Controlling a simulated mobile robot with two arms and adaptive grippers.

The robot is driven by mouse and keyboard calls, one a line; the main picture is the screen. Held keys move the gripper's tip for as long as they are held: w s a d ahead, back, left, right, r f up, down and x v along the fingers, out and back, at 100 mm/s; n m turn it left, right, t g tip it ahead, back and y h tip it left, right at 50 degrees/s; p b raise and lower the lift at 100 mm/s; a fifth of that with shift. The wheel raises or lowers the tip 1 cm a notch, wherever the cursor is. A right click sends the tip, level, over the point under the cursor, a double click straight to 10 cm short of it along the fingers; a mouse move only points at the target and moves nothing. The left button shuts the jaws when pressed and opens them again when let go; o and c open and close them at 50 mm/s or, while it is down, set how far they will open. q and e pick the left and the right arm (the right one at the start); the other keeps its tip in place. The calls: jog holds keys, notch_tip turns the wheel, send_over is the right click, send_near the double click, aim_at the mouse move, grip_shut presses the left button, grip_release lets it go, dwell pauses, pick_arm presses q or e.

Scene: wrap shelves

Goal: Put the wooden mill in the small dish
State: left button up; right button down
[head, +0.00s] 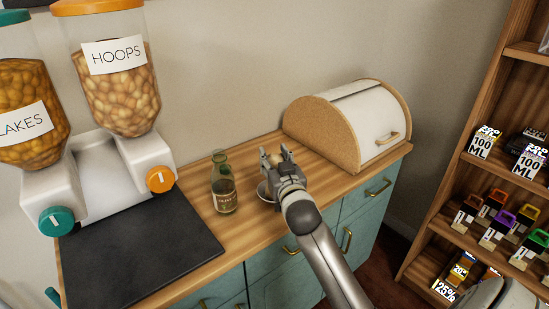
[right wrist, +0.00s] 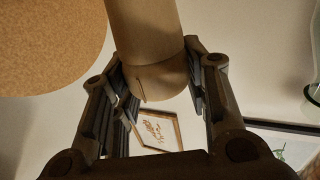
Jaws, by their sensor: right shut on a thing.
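My right gripper (head: 281,163) is shut on the wooden mill, whose pale top (head: 275,159) shows between the fingers in the head view. In the right wrist view the mill (right wrist: 145,40) is a light brown cylinder between the two fingers of my right gripper (right wrist: 158,75). The small dish (head: 263,192) is on the wooden counter, mostly hidden behind my right gripper. The mill's lower end is hidden in the head view, so I cannot tell whether it touches the dish. My left gripper is not in view.
A dark glass bottle (head: 223,185) stands just left of the dish. A bread box (head: 340,125) with cork-like sides is behind to the right. Cereal dispensers (head: 118,85) and a black mat (head: 140,250) are at the left. A stocked shelf (head: 480,180) is at the far right.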

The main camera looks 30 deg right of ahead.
jog(key=c, duration=1.3)
grip_release()
jog(key=shift+f, duration=0.15)
jog(key=o, duration=0.5)
jog(key=shift+s+a, duration=0.1)
jog(key=shift+s, duration=0.05)
jog(key=v, duration=0.5)
jog(key=b+v, duration=0.1)
jog(key=v, duration=0.5)
jog(key=shift+s+a+r, duration=0.1)
jog(key=shift+s+r, duration=0.15)
jog(key=shift+s, duration=0.05)
